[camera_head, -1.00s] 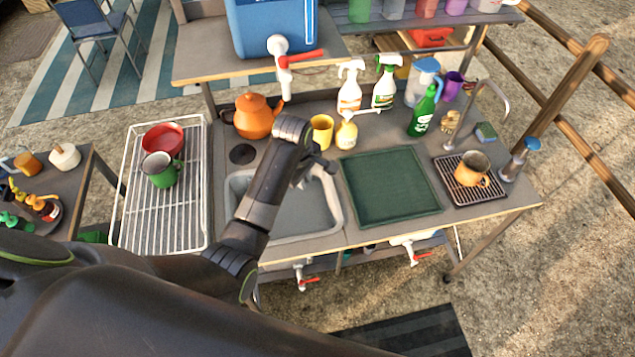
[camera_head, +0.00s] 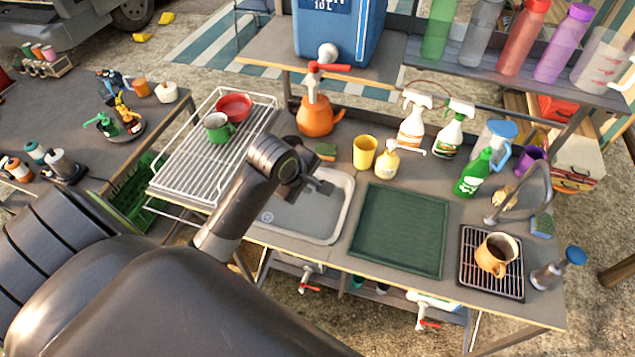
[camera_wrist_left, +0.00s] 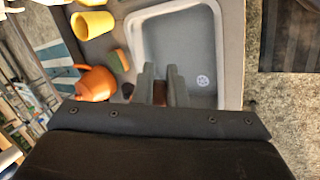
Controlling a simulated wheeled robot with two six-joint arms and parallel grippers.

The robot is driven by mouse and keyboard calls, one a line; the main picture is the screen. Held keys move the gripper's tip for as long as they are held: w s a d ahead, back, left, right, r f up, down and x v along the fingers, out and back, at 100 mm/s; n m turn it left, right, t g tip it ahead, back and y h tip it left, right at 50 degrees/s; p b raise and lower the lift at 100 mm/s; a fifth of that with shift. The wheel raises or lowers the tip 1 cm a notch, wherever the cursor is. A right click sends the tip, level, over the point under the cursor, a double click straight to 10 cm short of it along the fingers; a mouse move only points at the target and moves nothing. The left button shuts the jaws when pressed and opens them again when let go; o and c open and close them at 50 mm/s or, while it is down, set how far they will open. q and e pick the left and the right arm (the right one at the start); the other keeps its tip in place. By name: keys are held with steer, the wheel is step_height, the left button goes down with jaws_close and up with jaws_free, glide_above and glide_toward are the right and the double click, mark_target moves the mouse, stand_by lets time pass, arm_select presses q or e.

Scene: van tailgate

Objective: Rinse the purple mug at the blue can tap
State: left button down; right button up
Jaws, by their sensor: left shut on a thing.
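The purple mug (camera_head: 530,158) stands at the back right of the counter, beside the clear jug with a blue lid. The blue can (camera_head: 340,30) sits on the raised shelf. Its white tap (camera_head: 327,60) with a red lever hangs over the shelf's front edge. My left gripper (camera_head: 325,187) is above the grey sink (camera_head: 300,220), away from the purple mug. In the left wrist view its fingers (camera_wrist_left: 160,85) are shut on a small reddish-brown thing (camera_wrist_left: 160,93), mostly hidden, which I cannot identify. My right gripper is not in view.
An orange kettle (camera_head: 316,120), a sponge (camera_head: 325,151), a yellow cup (camera_head: 365,152) and spray bottles (camera_head: 412,122) stand behind the sink. Right of it are a green mat (camera_head: 400,230) and an orange mug (camera_head: 495,255) on a rack. A wire rack (camera_head: 190,170) holds two vessels at left.

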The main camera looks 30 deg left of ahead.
arm_select(q)
steer(key=shift+w+a, duration=0.2)
steer(key=shift+w, duration=0.05)
steer(key=shift+w+f, duration=0.15)
steer(key=shift+w, duration=0.25)
steer(key=w+f, duration=0.2)
steer(key=w, duration=1)
steer(key=shift+w+d+f, duration=0.25)
steer(key=shift+w+d, duration=0.05)
steer(key=shift+d, duration=0.1)
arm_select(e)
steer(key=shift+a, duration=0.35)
arm_select(q)
steer(key=shift+s, duration=0.1)
steer(key=s, duration=0.8)
steer(key=shift+a, duration=0.25)
stand_by(0.8)
